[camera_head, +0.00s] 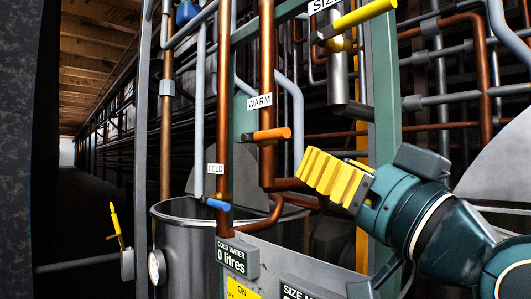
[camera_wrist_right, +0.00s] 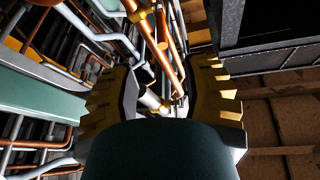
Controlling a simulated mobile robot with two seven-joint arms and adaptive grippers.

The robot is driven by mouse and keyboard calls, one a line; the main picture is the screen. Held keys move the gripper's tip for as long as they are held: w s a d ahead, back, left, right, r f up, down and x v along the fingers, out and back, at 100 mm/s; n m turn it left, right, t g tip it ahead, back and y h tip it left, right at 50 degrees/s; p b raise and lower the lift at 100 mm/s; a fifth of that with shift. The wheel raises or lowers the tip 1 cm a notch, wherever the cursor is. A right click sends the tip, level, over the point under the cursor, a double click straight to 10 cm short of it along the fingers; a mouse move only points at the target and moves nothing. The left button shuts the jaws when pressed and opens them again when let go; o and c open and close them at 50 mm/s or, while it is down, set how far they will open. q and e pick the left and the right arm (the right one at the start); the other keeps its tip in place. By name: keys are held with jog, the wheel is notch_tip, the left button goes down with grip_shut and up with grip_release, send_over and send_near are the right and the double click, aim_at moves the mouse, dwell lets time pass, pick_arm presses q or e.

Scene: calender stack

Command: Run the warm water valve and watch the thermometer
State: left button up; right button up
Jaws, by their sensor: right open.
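The warm valve has an orange handle (camera_head: 272,134) on a copper pipe, below a WARM label (camera_head: 260,101). The handle lies level, pointing right. A round white dial (camera_head: 157,267), which looks like the thermometer, is on the side of the grey metal tank (camera_head: 188,262); its reading is too small to tell. My right gripper (camera_head: 308,170), with yellow ridged fingers, is to the right of and below the orange handle, apart from it in the picture. In the right wrist view its fingers (camera_wrist_right: 162,80) are spread, with pipes beyond them. My left gripper is not in view.
A blue cold valve handle (camera_head: 215,203) is lower left, above a cold water counter (camera_head: 238,259) reading 0 litres. A yellow size valve handle (camera_head: 364,15) is at the top. A yellow lever (camera_head: 116,222) stands left of the tank. Pipes and a green post (camera_head: 388,100) crowd the right.

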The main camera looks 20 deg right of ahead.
aim_at(273, 133)
jog(key=p+x, duration=0.3)
jog(key=x, duration=1)
jog(key=shift+w+a+r, duration=0.1)
jog(key=shift+w+r, duration=0.1)
jog(key=shift+r, duration=0.05)
grip_shut()
